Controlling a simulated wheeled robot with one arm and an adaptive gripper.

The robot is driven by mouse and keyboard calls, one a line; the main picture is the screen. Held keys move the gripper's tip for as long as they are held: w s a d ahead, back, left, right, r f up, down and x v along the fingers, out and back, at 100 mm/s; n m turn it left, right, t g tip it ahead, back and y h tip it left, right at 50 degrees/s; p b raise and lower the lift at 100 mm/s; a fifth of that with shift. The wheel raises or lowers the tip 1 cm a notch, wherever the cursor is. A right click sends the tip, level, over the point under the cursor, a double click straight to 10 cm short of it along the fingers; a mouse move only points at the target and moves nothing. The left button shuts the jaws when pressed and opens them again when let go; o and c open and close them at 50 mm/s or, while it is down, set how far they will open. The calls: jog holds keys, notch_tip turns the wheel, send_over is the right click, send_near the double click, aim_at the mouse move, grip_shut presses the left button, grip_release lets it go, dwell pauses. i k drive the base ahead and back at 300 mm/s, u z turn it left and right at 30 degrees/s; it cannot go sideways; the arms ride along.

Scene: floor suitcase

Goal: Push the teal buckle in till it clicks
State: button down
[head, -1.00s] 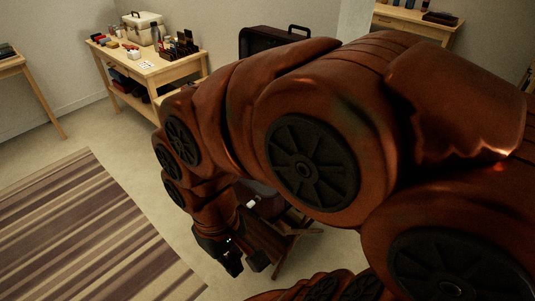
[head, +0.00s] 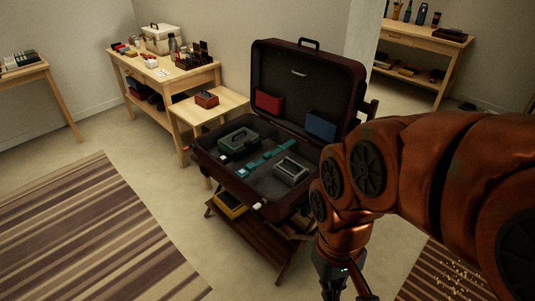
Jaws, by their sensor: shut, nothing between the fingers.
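An open dark maroon suitcase (head: 214,167) rests on a wooden stand, its lid raised at the back. A teal strap (head: 284,149) runs across the inside of the base. The teal buckle (head: 254,166) seems to be along this strap; it is too small to tell whether its halves are joined. My gripper (head: 348,294) points down at the bottom edge, right of and in front of the suitcase, apart from it. It is shut and empty, with its tips partly cut off by the frame.
In the suitcase lie a green box (head: 238,139) and a grey case (head: 291,171). Red (head: 268,101) and blue (head: 320,126) pouches sit in the lid. A small side table (head: 233,103) with a red tray (head: 206,98) stands behind left.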

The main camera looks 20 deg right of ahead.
aim_at(251, 167)
jog(key=u, duration=0.2)
jog(key=i, duration=0.95)
jog(key=u, duration=0.85)
